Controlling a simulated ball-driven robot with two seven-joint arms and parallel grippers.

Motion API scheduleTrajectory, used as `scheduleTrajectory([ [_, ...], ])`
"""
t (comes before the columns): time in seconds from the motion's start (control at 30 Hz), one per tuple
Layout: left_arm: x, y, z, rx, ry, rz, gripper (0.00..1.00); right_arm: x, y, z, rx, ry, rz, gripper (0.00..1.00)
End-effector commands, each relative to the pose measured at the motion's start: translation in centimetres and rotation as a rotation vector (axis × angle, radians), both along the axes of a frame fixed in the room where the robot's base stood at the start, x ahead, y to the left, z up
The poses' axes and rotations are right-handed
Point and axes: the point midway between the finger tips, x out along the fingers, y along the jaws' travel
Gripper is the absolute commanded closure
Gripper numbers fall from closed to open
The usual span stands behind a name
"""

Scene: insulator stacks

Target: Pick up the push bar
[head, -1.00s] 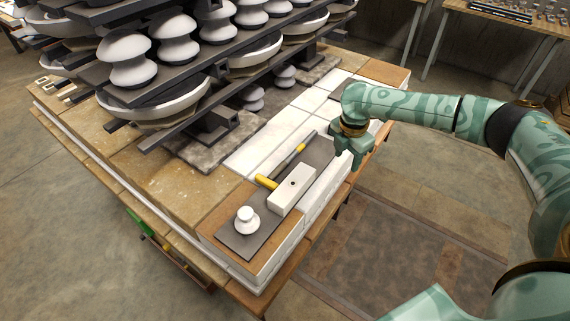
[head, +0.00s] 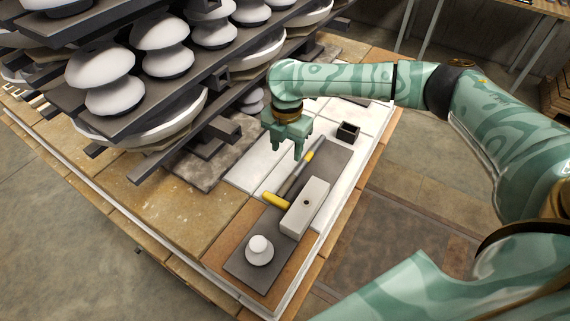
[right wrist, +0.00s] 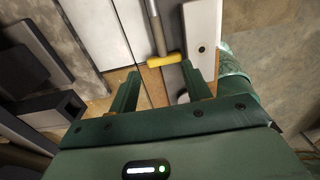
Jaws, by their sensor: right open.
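The push bar is a thin grey rod with a yellow crosspiece (head: 275,200) at its near end and a yellow band toward its far end. It lies along the left edge of a dark plate (head: 262,224), beside a white block (head: 318,193). My right gripper (head: 287,155) is open and empty, pointing down above and left of the bar's far part. In the right wrist view the yellow crosspiece (right wrist: 163,60) shows between the open fingers (right wrist: 162,75), apart from them. My left gripper is out of view.
A white insulator (head: 259,251) stands on the plate's near end. A small black open box (head: 347,131) sits on the white tiles behind. Racks of insulators (head: 160,45) fill the left and back, close to my right arm. Bare tan slabs (head: 150,200) lie in front.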

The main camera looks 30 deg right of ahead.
Motion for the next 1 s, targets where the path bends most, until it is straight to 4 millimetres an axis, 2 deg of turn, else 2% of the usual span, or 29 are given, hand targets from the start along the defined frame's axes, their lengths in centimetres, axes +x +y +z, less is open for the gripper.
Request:
scheduleTrajectory([
  [0.17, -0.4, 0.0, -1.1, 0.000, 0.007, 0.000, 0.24, -0.1, 0.0, -2.7, 0.000, 0.006, 0.000, 0.52],
  [0.4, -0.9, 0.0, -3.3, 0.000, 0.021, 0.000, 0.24, -0.1, 0.0, -8.8, -0.002, 0.006, -0.001, 0.52],
  [0.5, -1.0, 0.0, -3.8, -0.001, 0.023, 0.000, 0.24, -0.1, 0.0, -10.3, 0.000, 0.004, -0.001, 0.52],
  [0.7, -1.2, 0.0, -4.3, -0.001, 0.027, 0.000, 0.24, -0.1, 0.0, -11.8, -0.001, 0.002, 0.000, 0.52],
  [0.9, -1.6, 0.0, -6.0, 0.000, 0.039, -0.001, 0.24, -0.1, 0.2, -15.2, -0.001, 0.004, 0.000, 0.52],
  [1.0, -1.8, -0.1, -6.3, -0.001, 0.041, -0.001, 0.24, -0.1, 0.1, -16.2, -0.002, 0.003, 0.000, 0.52],
])
